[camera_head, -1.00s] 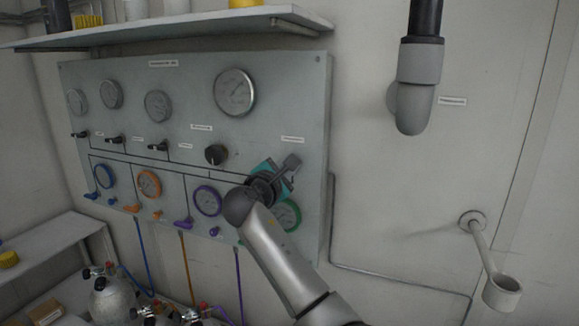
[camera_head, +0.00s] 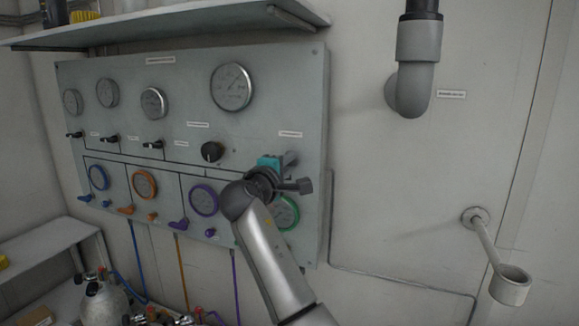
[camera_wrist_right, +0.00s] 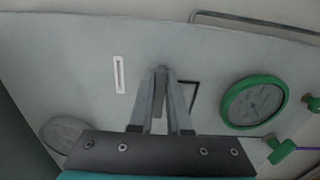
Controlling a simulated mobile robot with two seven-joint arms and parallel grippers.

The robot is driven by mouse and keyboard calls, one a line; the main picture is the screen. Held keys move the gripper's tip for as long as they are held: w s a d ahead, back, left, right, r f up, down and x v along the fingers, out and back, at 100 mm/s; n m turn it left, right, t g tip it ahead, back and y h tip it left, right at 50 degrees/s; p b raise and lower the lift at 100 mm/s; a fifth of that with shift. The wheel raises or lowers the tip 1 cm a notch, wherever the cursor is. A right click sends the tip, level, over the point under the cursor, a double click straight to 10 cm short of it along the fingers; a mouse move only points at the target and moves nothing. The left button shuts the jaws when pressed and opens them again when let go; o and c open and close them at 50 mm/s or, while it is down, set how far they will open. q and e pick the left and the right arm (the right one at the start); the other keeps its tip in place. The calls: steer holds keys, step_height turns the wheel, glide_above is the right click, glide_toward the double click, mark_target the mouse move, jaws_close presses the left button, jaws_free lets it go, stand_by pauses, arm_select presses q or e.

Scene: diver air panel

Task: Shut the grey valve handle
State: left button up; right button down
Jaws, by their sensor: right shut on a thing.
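My right gripper (camera_head: 289,159) is at the lower right of the wall panel, with my wrist and forearm in front of it in the head view. In the right wrist view its two grey fingers (camera_wrist_right: 161,74) converge close to the panel. They are shut on a narrow grey piece (camera_wrist_right: 158,103) between them, which appears to be the grey valve handle. The handle is mostly hidden by the fingers and, in the head view, by my wrist, so its exact angle cannot be read. My left gripper is not in view.
The panel (camera_head: 120,75) carries several gauges. A green-rimmed gauge (camera_wrist_right: 254,102) and green handle (camera_wrist_right: 281,150) are close by. A black knob (camera_head: 212,151) and purple handle (camera_head: 178,223) are left of my wrist. A grey pipe (camera_head: 412,90) and cup-shaped holder (camera_head: 510,286) stick out on the right.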

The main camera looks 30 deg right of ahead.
steer(key=shift+f, duration=0.1)
stand_by(0.4)
steer(key=c, duration=0.9)
jaws_free()
steer(key=shift+o, duration=0.2)
steer(key=b+v, duration=0.2)
steer(key=v, duration=1.3)
steer(key=shift+a, duration=0.1)
